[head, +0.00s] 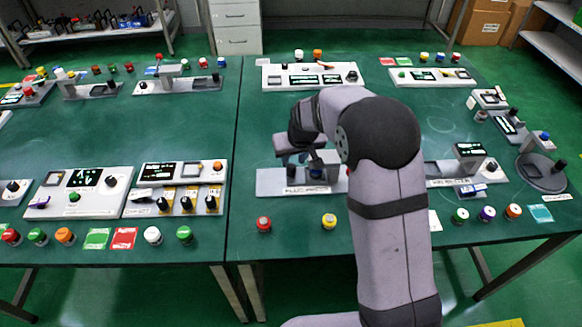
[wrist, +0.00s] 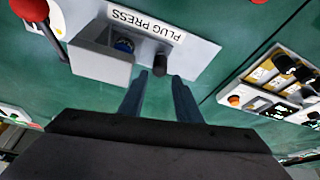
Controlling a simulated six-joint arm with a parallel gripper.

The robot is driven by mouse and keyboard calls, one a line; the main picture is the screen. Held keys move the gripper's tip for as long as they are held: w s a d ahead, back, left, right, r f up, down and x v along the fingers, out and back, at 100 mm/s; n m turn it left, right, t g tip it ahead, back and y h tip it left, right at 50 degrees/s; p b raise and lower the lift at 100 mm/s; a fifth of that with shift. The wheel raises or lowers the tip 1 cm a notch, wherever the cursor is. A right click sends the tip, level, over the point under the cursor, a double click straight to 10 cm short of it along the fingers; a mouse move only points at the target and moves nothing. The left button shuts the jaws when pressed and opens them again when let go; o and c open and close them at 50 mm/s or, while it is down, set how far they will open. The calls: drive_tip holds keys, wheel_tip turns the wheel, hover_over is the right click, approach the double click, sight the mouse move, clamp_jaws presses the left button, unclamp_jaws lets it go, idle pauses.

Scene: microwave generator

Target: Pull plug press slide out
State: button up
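The plug press is a pale grey plate (head: 268,182) in the middle of the head view, partly hidden by my arm. Its "PLUG PRESS" label, a grey block (wrist: 98,60) with a blue round part (wrist: 124,45), and a short black knob-like plug (wrist: 162,62) show in the wrist view. My gripper (wrist: 161,78) has its two dark fingers apart, with a gap between them. The black plug stands just beyond the fingertips, roughly in line with the gap; contact cannot be told. In the head view my gripper (head: 302,158) is low over the plate.
A red button (head: 264,224) and a yellow button (head: 329,221) stand in front of the plate. A panel with black knobs (head: 187,204) is on the table to the left. Another panel (head: 312,77) lies behind. Green table (head: 262,125) is clear left of my gripper.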

sight(291, 166)
drive_tip(key=shift+p+x, duration=1)
drive_tip(key=shift+x, duration=2.7)
drive_tip(key=shift+w, duration=0.1)
